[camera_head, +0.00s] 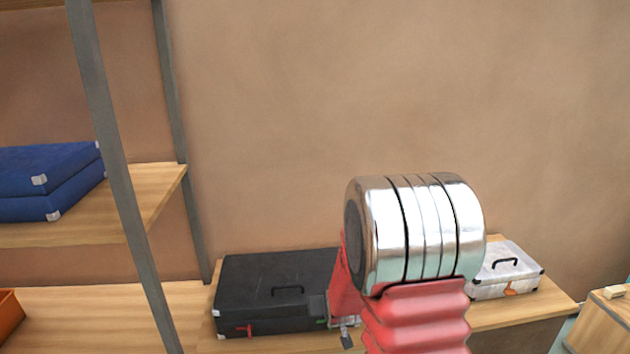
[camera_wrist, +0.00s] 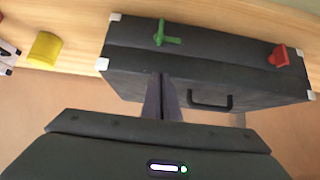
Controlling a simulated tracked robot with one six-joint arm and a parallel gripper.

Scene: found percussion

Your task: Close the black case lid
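The black case (camera_head: 262,283) lies on the low wooden shelf, its lid down over the body with no clear gap visible. It has a black handle (camera_head: 287,290), a red latch (camera_head: 243,330) and a green latch (camera_head: 322,322) at the front. In the wrist view the case (camera_wrist: 235,62) appears upside down, with the green latch (camera_wrist: 166,38) and red latch (camera_wrist: 279,56). My gripper (camera_wrist: 163,78) has its fingers together, with nothing between them. It is over the lid near the green-latch end; I cannot tell whether it touches. My arm hides the case's right end.
A white case (camera_head: 508,272) sits farther right on the shelf. A blue case (camera_head: 45,180) lies on the upper left shelf, behind a grey metal post (camera_head: 120,180). A yellow object (camera_wrist: 45,48) is near the case in the wrist view. An orange bin (camera_head: 8,318) is at lower left.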

